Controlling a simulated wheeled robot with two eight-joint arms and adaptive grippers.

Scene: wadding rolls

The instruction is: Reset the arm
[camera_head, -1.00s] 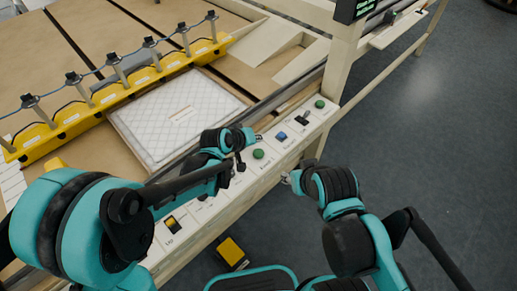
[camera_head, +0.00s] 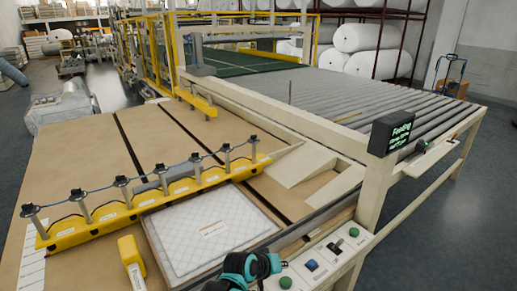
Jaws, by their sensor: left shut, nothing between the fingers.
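My left gripper (camera_head: 256,270), with teal and black parts around it, shows at the bottom edge. It is shut with nothing held and stands over the near edge of the table, beside the control panel (camera_head: 322,264). The rest of my left arm is cut off below the picture. My right arm and gripper are out of view. A white quilted pad (camera_head: 205,235) lies flat on the brown table (camera_head: 85,165), just beyond the left gripper.
A yellow bar (camera_head: 150,198) with several upright pins crosses the table. A display (camera_head: 391,131) stands on a post at right. A roller conveyor (camera_head: 335,92) and white rolls (camera_head: 365,38) are behind.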

